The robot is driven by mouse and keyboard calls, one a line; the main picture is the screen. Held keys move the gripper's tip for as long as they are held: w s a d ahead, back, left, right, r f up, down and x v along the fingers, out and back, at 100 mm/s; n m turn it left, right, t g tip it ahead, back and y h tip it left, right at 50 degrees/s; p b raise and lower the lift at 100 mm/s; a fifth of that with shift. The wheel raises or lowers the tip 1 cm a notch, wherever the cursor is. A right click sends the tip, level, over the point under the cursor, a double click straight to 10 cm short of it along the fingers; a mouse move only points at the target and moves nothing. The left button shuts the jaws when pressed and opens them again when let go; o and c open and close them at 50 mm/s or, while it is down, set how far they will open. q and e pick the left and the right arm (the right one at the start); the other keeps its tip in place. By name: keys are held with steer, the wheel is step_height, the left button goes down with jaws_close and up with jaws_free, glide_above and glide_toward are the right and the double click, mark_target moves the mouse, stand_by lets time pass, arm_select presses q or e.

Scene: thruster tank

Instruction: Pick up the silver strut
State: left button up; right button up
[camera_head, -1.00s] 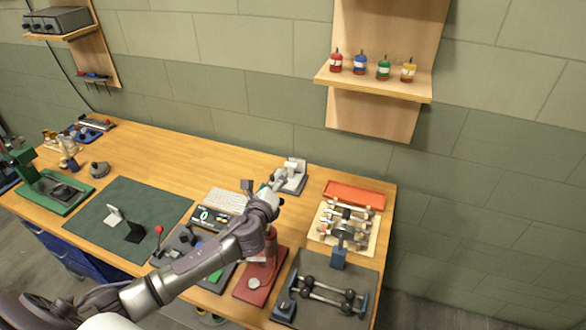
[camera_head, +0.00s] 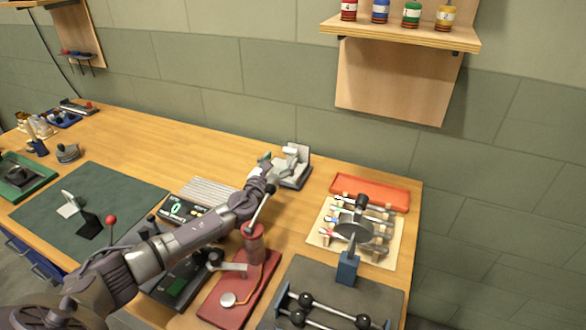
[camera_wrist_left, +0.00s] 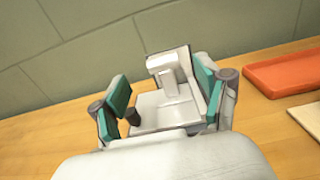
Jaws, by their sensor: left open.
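Several metallic struts lie across a cream rack board (camera_head: 398,240) at the right of the bench in the head view. The silver strut (camera_head: 378,249) seems to be among them, but I cannot surely tell which it is. A dark round disc on a blue stand partly hides them. My left gripper (camera_head: 266,164) is open and empty, well left of the rack, beside a grey-white device (camera_head: 295,163). In the left wrist view, its teal-padded fingers (camera_wrist_left: 163,97) frame that device (camera_wrist_left: 165,85). My right gripper is not in view.
A red-orange tray (camera_head: 370,190) lies behind the rack. The blue stand (camera_head: 347,268) rises in front of it. A red base with a post (camera_head: 240,285) stands below my left arm. A wall shelf (camera_head: 400,33) hangs above. Bare wood lies along the back of the bench.

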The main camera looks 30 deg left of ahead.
mark_target(289, 151)
arm_select(q)
steer(key=shift+w, duration=0.4)
steer(key=w, duration=0.1)
steer(key=w+b, duration=0.1)
steer(key=w, duration=0.3)
steer(key=shift+w+a+f, duration=0.1)
steer(key=shift+w+f, duration=0.1)
steer(key=shift+f, duration=0.15)
steer(key=shift+w+b, duration=0.4)
steer(key=shift+w, duration=0.15)
steer(key=shift+r, duration=0.1)
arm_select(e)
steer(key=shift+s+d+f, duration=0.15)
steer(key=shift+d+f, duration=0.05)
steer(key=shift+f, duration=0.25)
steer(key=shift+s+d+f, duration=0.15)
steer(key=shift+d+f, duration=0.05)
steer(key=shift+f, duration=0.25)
arm_select(q)
steer(key=shift+c, duration=0.8)
steer(key=c, duration=1.1)
